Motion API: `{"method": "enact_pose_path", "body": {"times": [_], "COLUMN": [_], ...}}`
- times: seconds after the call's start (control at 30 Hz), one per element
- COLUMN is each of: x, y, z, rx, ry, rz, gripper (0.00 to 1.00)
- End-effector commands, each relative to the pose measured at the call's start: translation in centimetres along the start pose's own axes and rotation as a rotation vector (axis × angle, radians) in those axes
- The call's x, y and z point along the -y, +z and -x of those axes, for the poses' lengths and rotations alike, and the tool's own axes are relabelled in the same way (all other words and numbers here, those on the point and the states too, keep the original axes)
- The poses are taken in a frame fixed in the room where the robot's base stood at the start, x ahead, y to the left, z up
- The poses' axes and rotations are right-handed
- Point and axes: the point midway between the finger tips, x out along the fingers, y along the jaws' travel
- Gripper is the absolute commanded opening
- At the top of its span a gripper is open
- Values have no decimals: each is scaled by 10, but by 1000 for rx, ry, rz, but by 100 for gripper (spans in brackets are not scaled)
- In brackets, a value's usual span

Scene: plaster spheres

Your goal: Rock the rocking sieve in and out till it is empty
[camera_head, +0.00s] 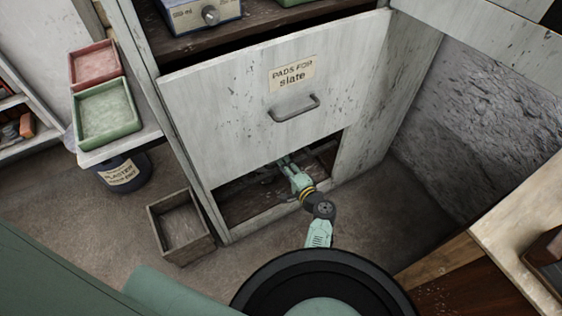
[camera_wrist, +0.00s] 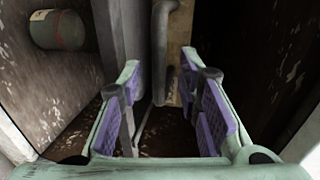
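My gripper (camera_head: 285,163) reaches into the low opening of the white cabinet, below the drawer front labelled "PADS FOR slate". In the wrist view my gripper (camera_wrist: 160,83) is open, its two purple-padded fingers apart with nothing held between them. A grey upright bar with a curved end (camera_wrist: 160,45) stands ahead, roughly in line with the gap between the fingertips, against a tan wooden part (camera_wrist: 178,45). This may be the handle and frame of the rocking sieve, but I cannot tell for sure. The sieve's mesh and any contents do not show clearly in either view.
The cabinet's opening is narrow, with a sill (camera_head: 268,213) in front. A drawer handle (camera_head: 294,108) juts out above my arm. A wooden box (camera_head: 180,226) stands on the floor at left. A dark green jar (camera_wrist: 58,30) lies in the wrist view's upper left.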

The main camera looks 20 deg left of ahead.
Motion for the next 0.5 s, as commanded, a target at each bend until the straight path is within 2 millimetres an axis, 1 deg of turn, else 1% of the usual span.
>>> {"method": "enact_pose_path", "body": {"times": [0.03,0.2,0.33,0.4,0.5], "x": [-1,0,0,0,1], "y": [-1,-1,-1,0,0], "z": [13,49,70,78,84], "rx": [-4,-4,-3,-2,-1], "ry": [1,0,-1,0,-1], "rz": [-2,-2,-1,-2,0], "gripper": [31,31,31,31,31]}}
